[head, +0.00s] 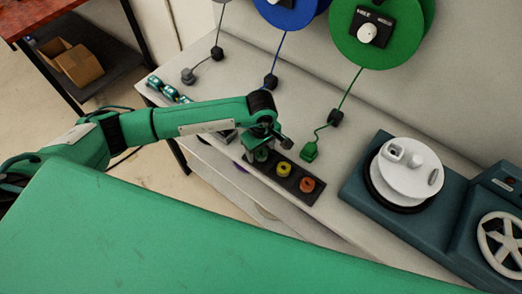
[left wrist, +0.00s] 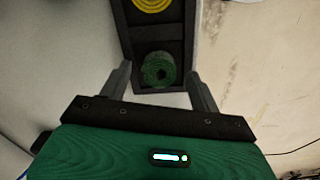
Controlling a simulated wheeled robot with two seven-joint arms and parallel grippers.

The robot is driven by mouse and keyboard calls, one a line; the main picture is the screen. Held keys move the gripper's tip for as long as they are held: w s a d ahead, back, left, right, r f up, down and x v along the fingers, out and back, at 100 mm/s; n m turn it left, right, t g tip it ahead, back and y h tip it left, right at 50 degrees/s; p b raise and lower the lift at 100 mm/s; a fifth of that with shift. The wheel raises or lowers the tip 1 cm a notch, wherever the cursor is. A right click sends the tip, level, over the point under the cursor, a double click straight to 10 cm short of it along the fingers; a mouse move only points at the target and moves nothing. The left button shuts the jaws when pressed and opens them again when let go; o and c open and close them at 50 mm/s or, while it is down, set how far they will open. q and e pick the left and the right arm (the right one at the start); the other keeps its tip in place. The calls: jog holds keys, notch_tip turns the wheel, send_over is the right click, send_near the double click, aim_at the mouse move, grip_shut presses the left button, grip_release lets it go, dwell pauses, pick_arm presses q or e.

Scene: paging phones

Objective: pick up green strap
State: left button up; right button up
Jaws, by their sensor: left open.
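The green strap (left wrist: 157,69) is a small roll in the end compartment of a dark tray (left wrist: 158,30). In the head view it is a small green patch (head: 261,155), partly hidden by my left gripper. My left gripper (head: 256,147) is over that end of the tray with its fingers pointing down. In the left wrist view the left gripper (left wrist: 158,78) is open, with one finger on each side of the green strap in the picture. I cannot tell how far above the strap the fingertips are. My right gripper is not in view.
Yellow (head: 284,169) and orange (head: 307,185) rolls sit in the same tray. A green plug (head: 310,151) on a cord lies near it. A teal device with a white dial (head: 410,167) stands right on the light table (head: 305,115). Colored wheel phones hang on the wall behind.

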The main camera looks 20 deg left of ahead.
pick_arm(q)
jog(key=shift+f, duration=0.3)
jog(key=c, duration=1.1)
jog(key=shift+o, duration=0.2)
jog(key=shift+r, duration=0.1)
